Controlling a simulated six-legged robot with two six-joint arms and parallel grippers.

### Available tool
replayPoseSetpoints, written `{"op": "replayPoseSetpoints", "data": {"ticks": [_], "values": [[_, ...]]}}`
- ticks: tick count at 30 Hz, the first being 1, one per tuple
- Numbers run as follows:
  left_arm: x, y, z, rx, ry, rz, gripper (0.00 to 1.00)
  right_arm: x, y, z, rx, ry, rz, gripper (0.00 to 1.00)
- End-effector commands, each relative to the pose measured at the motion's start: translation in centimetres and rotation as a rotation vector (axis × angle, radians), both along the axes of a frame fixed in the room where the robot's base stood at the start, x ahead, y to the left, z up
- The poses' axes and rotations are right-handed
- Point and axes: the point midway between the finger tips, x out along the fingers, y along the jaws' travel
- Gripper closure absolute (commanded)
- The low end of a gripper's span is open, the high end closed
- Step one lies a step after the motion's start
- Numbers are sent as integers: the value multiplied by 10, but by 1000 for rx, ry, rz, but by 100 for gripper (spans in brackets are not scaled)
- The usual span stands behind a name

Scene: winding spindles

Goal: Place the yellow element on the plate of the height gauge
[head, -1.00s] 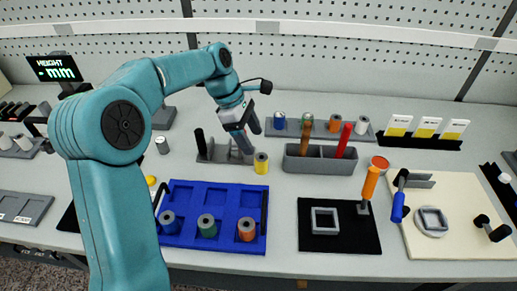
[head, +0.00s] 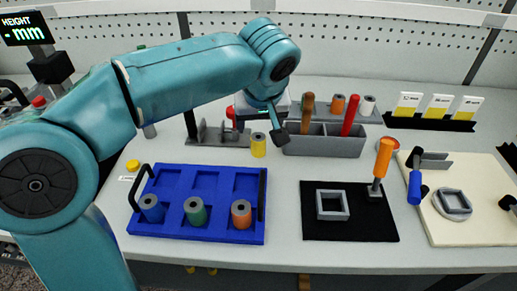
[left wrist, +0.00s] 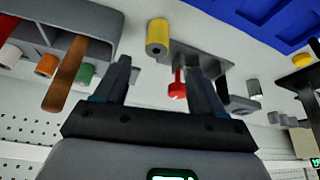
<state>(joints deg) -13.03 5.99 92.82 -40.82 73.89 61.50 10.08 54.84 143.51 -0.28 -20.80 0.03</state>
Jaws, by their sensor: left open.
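The yellow element (head: 258,145) is a short upright spool with a dark hole, on the table behind the blue tray. It also shows in the left wrist view (left wrist: 157,38), beyond the fingertips. My left gripper (head: 261,125) is open and empty, close above and behind the yellow element; my arm hides part of it. Its two spread fingers show in the left wrist view (left wrist: 159,66). The height gauge's display (head: 24,32) reads "HEIGHT - mm" at the far left. My arm covers much of that side, and I cannot make out the gauge's plate. My right gripper is not in view.
The blue tray (head: 180,238) holds several spools in front. A grey stand (head: 212,135) and a grey bin (head: 325,146) with handled tools flank the yellow element. A black mat (head: 375,222) lies to the right. A yellow cap (head: 133,165) sits left of the tray.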

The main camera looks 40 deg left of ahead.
Motion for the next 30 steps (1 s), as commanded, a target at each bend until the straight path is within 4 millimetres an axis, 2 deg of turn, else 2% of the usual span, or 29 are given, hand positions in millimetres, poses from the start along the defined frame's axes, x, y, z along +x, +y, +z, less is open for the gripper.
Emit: {"op": "replayPoseSetpoints", "data": {"ticks": [1,6,13,21,30], "values": [[3,5,-15,1,5,4,31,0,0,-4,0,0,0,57],[14,13,-43,-1,2,4,31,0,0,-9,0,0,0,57],[21,18,-59,-3,1,3,31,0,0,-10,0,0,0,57],[38,28,-95,-2,2,3,31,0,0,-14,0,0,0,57],[40,30,-99,-3,0,3,31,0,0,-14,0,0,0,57]]}}
